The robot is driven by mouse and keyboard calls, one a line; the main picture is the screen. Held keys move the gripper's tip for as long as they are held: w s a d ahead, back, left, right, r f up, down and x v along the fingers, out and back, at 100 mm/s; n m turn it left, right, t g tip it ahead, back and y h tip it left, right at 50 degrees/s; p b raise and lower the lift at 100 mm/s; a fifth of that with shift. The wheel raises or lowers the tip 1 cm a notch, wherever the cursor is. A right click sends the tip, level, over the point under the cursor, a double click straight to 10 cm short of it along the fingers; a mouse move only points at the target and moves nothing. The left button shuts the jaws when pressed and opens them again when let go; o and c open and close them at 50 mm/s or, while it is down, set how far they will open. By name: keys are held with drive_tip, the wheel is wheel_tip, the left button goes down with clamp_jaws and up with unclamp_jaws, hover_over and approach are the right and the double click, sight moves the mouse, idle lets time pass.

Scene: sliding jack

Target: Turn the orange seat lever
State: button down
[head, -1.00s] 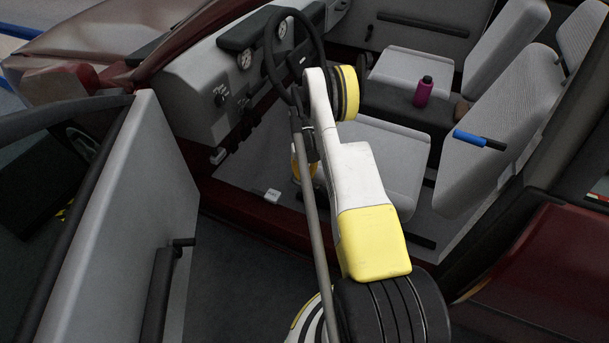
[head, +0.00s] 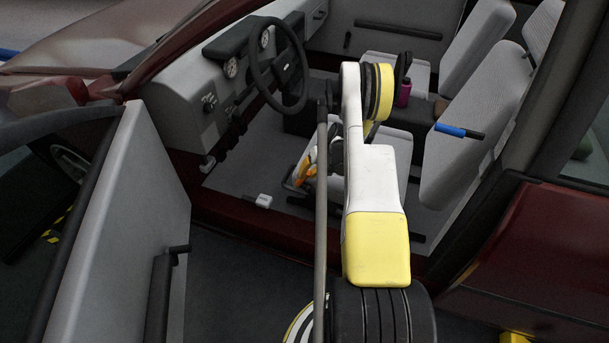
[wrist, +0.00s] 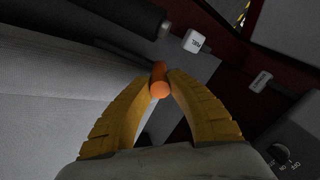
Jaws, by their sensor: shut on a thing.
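The orange seat lever (wrist: 160,88) shows its rounded end in the wrist view, between the yellow fingers of my gripper (wrist: 161,80). The fingers are closed in on it from both sides, beside the grey seat (wrist: 45,85). In the head view my gripper (head: 306,168) is low inside the car, in front of the driver's seat (head: 384,180). My arm and a grey rod partly cover it there, and the lever cannot be clearly made out. The rest of the lever is hidden.
A white labelled tab (wrist: 195,41) and a second one (wrist: 261,81) lie beyond the lever in the wrist view. The steering wheel (head: 277,65) is above and beyond my gripper. The open door (head: 128,205) stands at left. A magenta bottle (head: 404,94) is beyond my arm.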

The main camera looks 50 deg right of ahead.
drive_tip(key=c, duration=1.5)
unclamp_jaws()
drive_tip(key=shift+w+d, duration=0.1)
drive_tip(key=shift+d, duration=0.05)
drive_tip(key=shift+c, duration=0.2)
drive_tip(key=v, duration=1.2)
drive_tip(key=shift+r, duration=0.1)
